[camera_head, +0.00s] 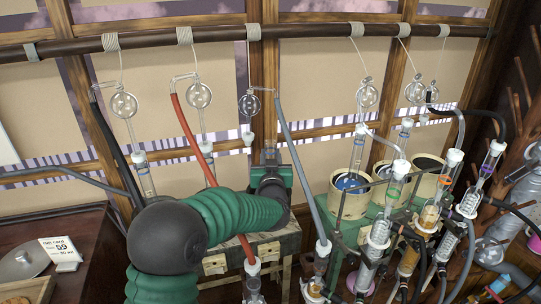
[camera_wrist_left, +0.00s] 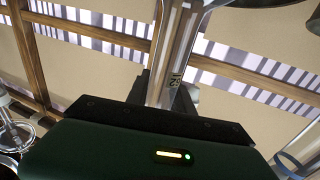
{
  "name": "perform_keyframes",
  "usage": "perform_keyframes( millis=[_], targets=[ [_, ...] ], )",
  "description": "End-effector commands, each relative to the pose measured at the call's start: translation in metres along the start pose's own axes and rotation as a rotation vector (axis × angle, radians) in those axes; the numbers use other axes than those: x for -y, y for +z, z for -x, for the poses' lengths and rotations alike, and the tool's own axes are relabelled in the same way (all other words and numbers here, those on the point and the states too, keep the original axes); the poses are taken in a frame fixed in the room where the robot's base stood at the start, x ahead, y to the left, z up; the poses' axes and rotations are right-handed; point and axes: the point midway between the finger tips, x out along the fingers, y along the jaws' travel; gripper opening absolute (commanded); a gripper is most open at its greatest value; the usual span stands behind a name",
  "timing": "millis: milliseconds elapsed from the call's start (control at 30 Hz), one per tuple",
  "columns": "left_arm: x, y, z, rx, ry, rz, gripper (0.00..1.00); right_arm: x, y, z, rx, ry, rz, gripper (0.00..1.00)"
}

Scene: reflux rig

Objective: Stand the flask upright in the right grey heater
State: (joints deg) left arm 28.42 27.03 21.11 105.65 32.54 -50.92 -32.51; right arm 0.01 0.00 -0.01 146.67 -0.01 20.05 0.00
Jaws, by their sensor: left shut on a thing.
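My left gripper (camera_head: 270,156) reaches in over the wooden stand, in front of the panelled wall. In the left wrist view its jaws (camera_wrist_left: 160,103) are shut on a clear glass neck (camera_wrist_left: 176,62) with small printed marks. The glass widens at the top edge of that view, and the rest of it is cut off. In the head view the held glass is hard to make out. Beige round pots stand to the right of the gripper: a left one with blue inside (camera_head: 350,205) and a right one with a dark top (camera_head: 429,186). I cannot tell which is the right grey heater. My right gripper is not in view.
Glass bulbs (camera_head: 199,95) hang by cords from a dark rail (camera_head: 150,40). A red hose (camera_head: 192,135) and a grey hose (camera_head: 297,160) run down beside my arm. Glass columns (camera_head: 380,232) crowd the right side. A price card (camera_head: 60,250) stands on the left table.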

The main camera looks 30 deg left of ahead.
Motion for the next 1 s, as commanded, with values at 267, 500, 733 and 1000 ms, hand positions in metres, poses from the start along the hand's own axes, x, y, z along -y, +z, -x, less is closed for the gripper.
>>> perform_keyframes(
  millis=[267,500,733,1000],
  targets=[
    [0.001,0.001,-0.001,0.000,-0.002,0.000,0.50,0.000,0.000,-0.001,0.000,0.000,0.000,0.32],
    [0.001,-0.002,-0.001,0.001,-0.002,0.000,0.50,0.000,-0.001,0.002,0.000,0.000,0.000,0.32],
    [-0.001,0.003,0.043,-0.003,0.001,-0.001,0.50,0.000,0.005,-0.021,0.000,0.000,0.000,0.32],
    [0.000,0.001,0.105,-0.002,0.001,0.000,0.50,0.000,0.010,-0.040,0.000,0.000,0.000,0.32]
  ],
)
